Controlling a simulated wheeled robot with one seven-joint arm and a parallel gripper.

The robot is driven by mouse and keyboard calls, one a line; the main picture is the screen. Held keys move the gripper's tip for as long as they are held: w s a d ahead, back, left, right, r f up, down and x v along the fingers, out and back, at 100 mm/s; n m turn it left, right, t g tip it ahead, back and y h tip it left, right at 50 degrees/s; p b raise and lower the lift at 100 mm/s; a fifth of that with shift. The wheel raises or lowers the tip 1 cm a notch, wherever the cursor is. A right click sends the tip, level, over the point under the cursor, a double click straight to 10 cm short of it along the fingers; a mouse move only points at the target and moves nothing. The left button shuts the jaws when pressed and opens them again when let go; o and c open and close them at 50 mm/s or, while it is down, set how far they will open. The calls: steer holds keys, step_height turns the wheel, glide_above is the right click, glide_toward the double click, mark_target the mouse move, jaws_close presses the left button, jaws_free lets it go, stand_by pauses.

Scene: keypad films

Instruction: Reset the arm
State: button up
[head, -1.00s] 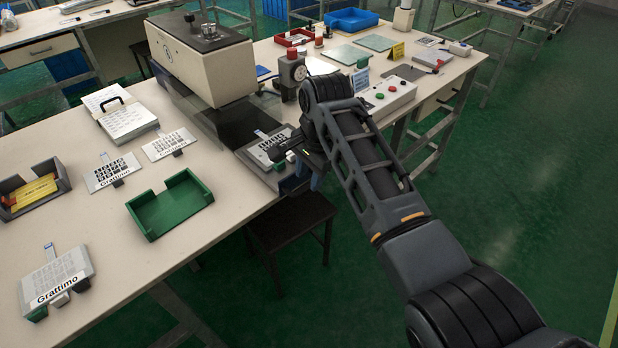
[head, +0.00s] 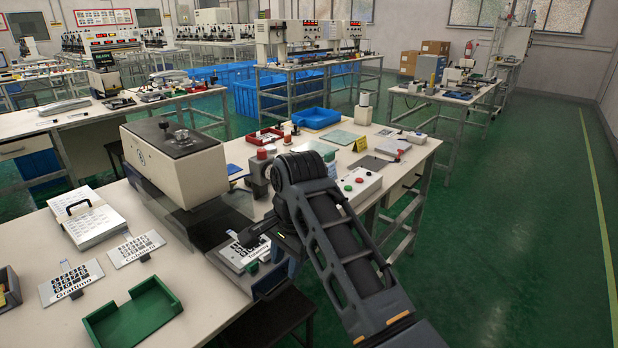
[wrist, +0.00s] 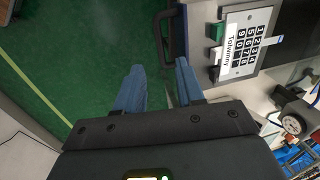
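My arm reaches over the front edge of the bench in the head view, with my gripper at its end. In the wrist view my gripper (wrist: 160,84) shows two blue fingers apart with nothing between them, over green floor. A keypad film (wrist: 244,40) with a name label lies on a fixture just right of the fingers there, apart from them. The same keypad film (head: 240,254) shows in the head view on the press's front plate, left of my arm. My arm partly hides the fingers in the head view.
A cream press (head: 170,165) stands behind the fixture. A green tray (head: 134,314), two keypad films (head: 70,284) (head: 135,248) and a white stack with a black handle (head: 88,222) lie left. A button box (head: 354,188) sits behind my arm. The floor right is clear.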

steer(key=s+d+f+n+t+y, duration=0.1)
steer(key=s+d+f, duration=0.2)
steer(key=s+f, duration=0.35)
steer(key=s+d+f+n+t+y, duration=0.1)
steer(key=s+d+f+t, duration=0.15)
steer(key=f, duration=0.75)
steer(key=s+d+f+t, duration=0.35)
steer(key=s+d, duration=0.55)
steer(key=s, duration=0.6)
steer(key=s+d+r+n+t+h, duration=0.1)
steer(key=s+d+r+t, duration=0.1)
steer(key=s+d+r, duration=0.45)
steer(key=s+d+r+n+t+h, duration=0.1)
steer(key=s+d, duration=0.2)
steer(key=s, duration=0.6)
steer(key=s+d+r+n+t+h, duration=0.1)
steer(key=s+d+r, duration=0.1)
steer(key=s+r, duration=0.3)
steer(key=s+d+r+n+t, duration=0.2)
steer(key=s+r, duration=0.2)
steer(key=r, duration=0.7)
steer(key=shift+s+d+r+t+h, duration=0.15)
steer(key=shift+s+d+t+h, duration=0.15)
steer(key=shift+s+h, duration=0.1)
